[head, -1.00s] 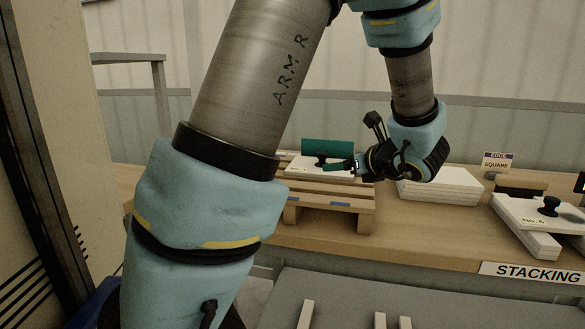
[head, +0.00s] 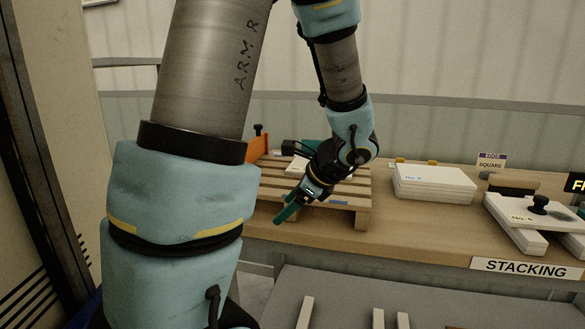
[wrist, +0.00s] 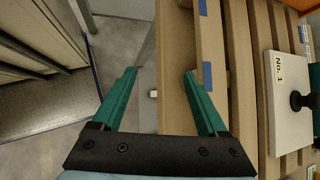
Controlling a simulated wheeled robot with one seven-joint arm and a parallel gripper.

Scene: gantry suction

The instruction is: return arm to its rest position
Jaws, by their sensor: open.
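My gripper (head: 287,213) is at the front left of the small wooden pallet (head: 345,198) in the head view, its green fingers angled down and to the left. In the wrist view the two green fingers (wrist: 160,80) are apart with nothing between them. The wrist view looks down past the pallet's edge (wrist: 177,80) to the grey floor (wrist: 120,50). A white plate marked No. 1 (wrist: 283,100) with a black knob lies on the pallet, right of the fingers. In the head view my wrist hides much of that plate.
White stacked plates (head: 435,183) stand on the wooden bench right of the pallet. Further right is a white plate with a black knob (head: 539,204). A STACKING sign (head: 525,268) is on the bench's front edge. A grey surface (head: 450,305) lies in front.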

